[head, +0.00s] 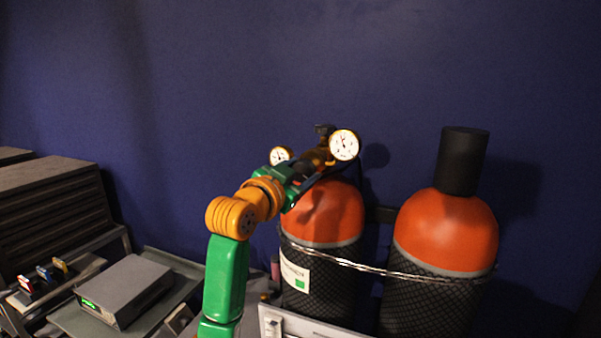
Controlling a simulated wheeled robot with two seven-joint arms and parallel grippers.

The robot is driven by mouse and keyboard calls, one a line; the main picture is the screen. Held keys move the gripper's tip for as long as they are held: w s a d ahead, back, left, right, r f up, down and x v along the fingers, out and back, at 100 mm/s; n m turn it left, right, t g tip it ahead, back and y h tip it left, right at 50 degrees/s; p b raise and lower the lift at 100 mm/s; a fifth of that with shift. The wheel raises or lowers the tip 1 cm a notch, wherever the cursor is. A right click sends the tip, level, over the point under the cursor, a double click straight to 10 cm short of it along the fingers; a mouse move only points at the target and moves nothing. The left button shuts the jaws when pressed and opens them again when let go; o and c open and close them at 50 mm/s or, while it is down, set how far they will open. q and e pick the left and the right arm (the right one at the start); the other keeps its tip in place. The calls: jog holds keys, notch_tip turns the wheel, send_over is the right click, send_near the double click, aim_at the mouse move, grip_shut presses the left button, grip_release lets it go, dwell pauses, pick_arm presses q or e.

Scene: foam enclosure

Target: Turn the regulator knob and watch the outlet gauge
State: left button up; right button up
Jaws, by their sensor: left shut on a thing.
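The brass regulator (319,156) sits on top of the left gas cylinder (325,215), which has an orange shoulder and a dark mesh sleeve. A larger round gauge (344,145) faces me on its right, and a smaller gauge (281,155) is on its left. Their readings are too small to tell. My green and orange left arm reaches up to the regulator. My left gripper (303,172) is shut on the regulator's dark knob (304,168), which is mostly hidden by the gripper. My right gripper is not in view.
A second orange-topped cylinder (445,235) with a black cap (462,160) stands at the right. A chain (370,267) runs across both cylinders. A grey box with a green display (125,290) sits on a bench at the lower left. The blue wall is behind.

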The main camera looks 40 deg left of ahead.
pick_arm(q)
jog(key=m, duration=0.4)
jog(key=shift+r, duration=0.1)
jog(key=m, duration=0.4)
jog(key=shift+g, duration=0.4)
jog(key=m, duration=0.3)
jog(key=shift+y, duration=0.4)
jog(key=shift+d+m, duration=0.1)
jog(key=shift+m, duration=1.8)
jog(key=shift+y, duration=0.3)
jog(key=o, duration=1.1)
jog(key=shift+o, duration=1.4)
jog(key=shift+w, duration=0.1)
